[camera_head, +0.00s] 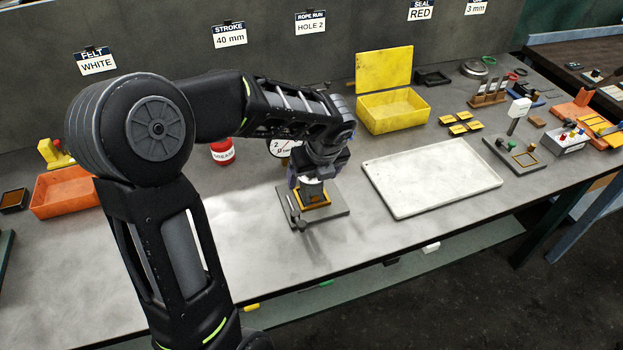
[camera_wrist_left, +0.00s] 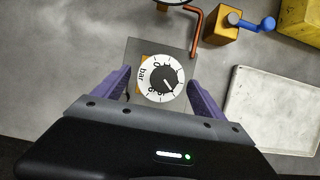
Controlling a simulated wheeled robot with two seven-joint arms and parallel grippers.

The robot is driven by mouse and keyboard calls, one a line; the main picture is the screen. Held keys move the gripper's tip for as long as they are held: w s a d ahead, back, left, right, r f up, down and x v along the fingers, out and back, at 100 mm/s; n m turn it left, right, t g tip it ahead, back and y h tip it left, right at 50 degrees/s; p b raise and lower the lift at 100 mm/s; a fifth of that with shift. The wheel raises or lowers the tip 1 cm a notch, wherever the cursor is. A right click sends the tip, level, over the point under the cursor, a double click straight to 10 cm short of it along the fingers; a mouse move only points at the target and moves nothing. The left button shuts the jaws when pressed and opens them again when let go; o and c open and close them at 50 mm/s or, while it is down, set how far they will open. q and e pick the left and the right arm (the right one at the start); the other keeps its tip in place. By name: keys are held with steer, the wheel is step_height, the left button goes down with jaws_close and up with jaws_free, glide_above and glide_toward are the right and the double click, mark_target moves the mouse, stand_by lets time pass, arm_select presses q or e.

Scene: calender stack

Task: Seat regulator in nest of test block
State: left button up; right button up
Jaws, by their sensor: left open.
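The regulator (camera_wrist_left: 161,80), with a round white dial marked "bar" and a black knob, shows between my left fingers in the left wrist view. Its grey body (camera_head: 313,192) stands upright at the orange nest (camera_head: 327,203) of the dark grey test block (camera_head: 340,208) in the head view. Orange edges show beside the dial. My left gripper (camera_head: 317,176) is above the block, its purple fingers open on either side of the regulator, with a visible gap in the wrist view. The dial hides most of the nest, so I cannot tell how deep the regulator sits. My right gripper is not in view.
A small lever (camera_head: 294,213) stands at the block's left edge. A gauge (camera_head: 281,147) and a red grease tin (camera_head: 222,152) are behind it. A white tray (camera_head: 430,178) lies right, with a yellow box (camera_head: 393,110) beyond. An orange bin (camera_head: 65,192) is left.

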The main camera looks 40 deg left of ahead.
arm_select(q)
steer(key=v, duration=0.9)
steer(key=shift+r, duration=0.1)
stand_by(0.5)
